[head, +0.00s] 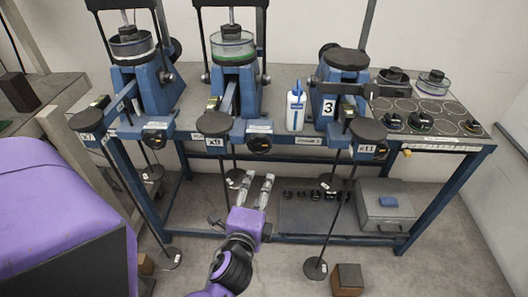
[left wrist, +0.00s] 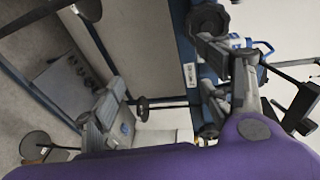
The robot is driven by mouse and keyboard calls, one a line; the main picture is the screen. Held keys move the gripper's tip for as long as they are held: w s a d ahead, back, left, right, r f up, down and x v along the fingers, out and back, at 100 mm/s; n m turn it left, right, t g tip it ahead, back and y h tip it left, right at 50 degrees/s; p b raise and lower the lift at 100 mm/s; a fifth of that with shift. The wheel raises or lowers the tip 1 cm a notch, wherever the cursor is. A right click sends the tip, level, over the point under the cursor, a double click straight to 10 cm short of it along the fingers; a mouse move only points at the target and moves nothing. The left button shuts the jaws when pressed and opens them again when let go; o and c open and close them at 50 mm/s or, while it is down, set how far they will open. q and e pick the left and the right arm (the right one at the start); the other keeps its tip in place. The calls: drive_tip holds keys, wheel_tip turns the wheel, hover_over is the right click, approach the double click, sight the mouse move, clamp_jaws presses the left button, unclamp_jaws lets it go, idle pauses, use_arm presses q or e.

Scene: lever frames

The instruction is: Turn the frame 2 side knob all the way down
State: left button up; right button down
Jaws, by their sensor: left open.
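Three blue lever frames stand in a row on the bench in the head view. The right one carries a "3"; the middle one (head: 237,80) stands between it and the left one. A black round knob (head: 259,144) sits on the bench's front rail below the middle frame, right of a dark disc (head: 214,123). I cannot tell for sure whether this is the frame 2 side knob. My left gripper (head: 257,179) is open and empty, in front of the rail and lower in the picture than this knob, apart from it. Its spread fingers also show in the left wrist view (left wrist: 157,72).
A white bottle (head: 296,108) stands between the middle and right frames. Thin rods with round feet hang or stand before the bench (head: 484,148). A grey box (head: 386,208) is on the lower shelf, and a brown block (head: 347,279) is on the floor.

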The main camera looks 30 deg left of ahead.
sight(259, 147)
use_arm(q)
wheel_tip(259, 147, up, 6)
drive_tip(key=w+a+m+y+b, duration=0.1)
drive_tip(key=w+a+m+y, duration=0.1)
drive_tip(key=y, duration=0.1)
drive_tip(key=shift+w+a+r+m+t+b, duration=0.2)
drive_tip(key=shift+w+r+m+t+b, duration=0.1)
drive_tip(key=shift+m, duration=0.1)
drive_tip(key=x, duration=0.9)
drive_tip(key=shift+w+f+p, duration=0.15)
drive_tip(key=shift+w+p, duration=0.05)
drive_tip(key=shift+p, duration=0.1)
drive_tip(key=shift+c, duration=0.2)
drive_tip(key=shift+s, duration=0.1)
drive_tip(key=c, duration=1.5)
use_arm(e)
drive_tip(key=shift+s+a, duration=0.4)
drive_tip(key=shift+a, duration=0.4)
